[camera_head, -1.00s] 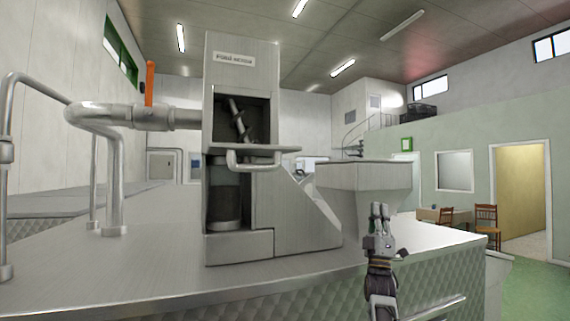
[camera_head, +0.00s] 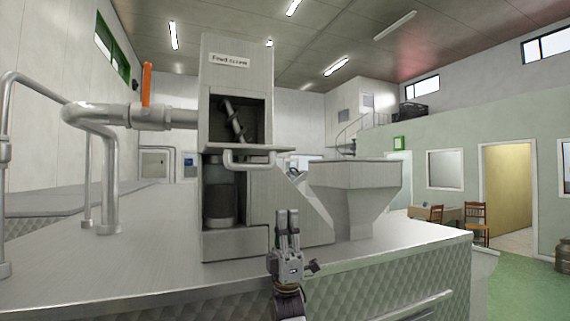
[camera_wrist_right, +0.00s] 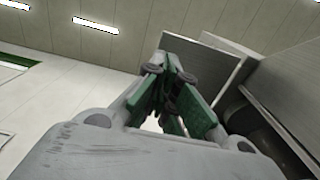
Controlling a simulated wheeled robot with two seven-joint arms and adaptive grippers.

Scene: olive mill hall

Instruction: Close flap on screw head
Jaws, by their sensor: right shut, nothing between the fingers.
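The metal screw head housing (camera_head: 226,80) stands upright on the steel deck, with a label near its top. Its upper opening shows a dark auger screw (camera_head: 233,118). The flap (camera_head: 262,149) is folded down and juts out roughly level below that opening, with a bar handle (camera_head: 250,164) at its front. My right gripper (camera_head: 287,212) points up, shut and empty, below and right of the handle and apart from it in the picture. In the right wrist view its fingers (camera_wrist_right: 178,88) are together, with grey metal plates (camera_wrist_right: 195,65) beyond them. My left gripper is not in view.
A steel hopper (camera_head: 355,175) stands right of the housing. A pipe with an orange lever (camera_head: 147,84) joins the housing from the left. The steel deck (camera_head: 130,275) has a quilted front edge. Space above the deck in front of the housing looks clear.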

